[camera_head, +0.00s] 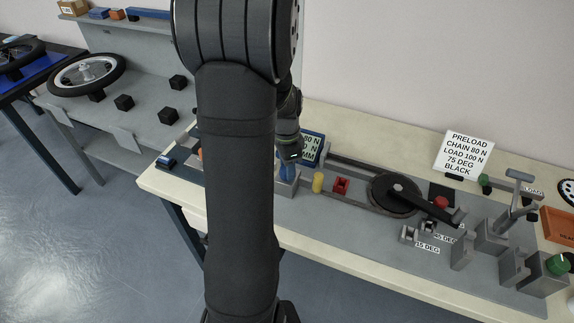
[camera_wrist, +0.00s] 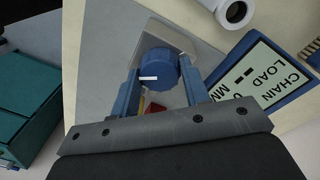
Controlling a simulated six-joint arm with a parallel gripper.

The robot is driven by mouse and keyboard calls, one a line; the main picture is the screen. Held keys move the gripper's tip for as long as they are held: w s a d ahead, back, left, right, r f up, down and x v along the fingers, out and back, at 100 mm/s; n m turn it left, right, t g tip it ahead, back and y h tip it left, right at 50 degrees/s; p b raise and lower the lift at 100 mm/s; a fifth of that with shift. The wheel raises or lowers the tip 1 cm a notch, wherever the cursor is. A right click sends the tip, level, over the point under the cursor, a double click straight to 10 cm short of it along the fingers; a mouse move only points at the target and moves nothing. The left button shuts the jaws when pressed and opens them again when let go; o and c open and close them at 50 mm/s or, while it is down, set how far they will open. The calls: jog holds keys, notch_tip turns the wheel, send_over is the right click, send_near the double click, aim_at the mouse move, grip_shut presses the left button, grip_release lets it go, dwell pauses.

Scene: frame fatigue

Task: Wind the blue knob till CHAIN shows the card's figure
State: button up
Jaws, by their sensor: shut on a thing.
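The blue knob (camera_wrist: 158,68) with a white mark on its face sits between the two blue fingers of my gripper (camera_wrist: 161,80) in the wrist view. The gripper is shut on it. In the head view my gripper (camera_head: 288,160) points down at the knob's grey mount, and my arm hides part of this area. The display (camera_head: 312,147) is partly hidden; its top row appears to read 80 N. The card (camera_head: 466,153) reads PRELOAD, CHAIN 80 N, LOAD 100 N, 75 DEG, BLACK.
A chainring with a black crank (camera_head: 396,193) lies right of the knob. A yellow cylinder (camera_head: 318,182) and a red block (camera_head: 341,186) stand between. Grey fixtures (camera_head: 492,238) and a green knob (camera_head: 557,264) are at the right. A white tube (camera_wrist: 234,12) shows beyond the knob.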

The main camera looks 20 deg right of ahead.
jog(key=o, duration=1)
jog(key=r, duration=1.1)
jog(key=w+r, duration=0.1)
jog(key=r, duration=0.5)
jog(key=shift+r, duration=0.2)
jog(key=shift+f, duration=0.15)
jog(key=f, duration=1.1)
jog(key=s+f, duration=0.1)
jog(key=f, duration=0.5)
jog(key=shift+f, duration=0.1)
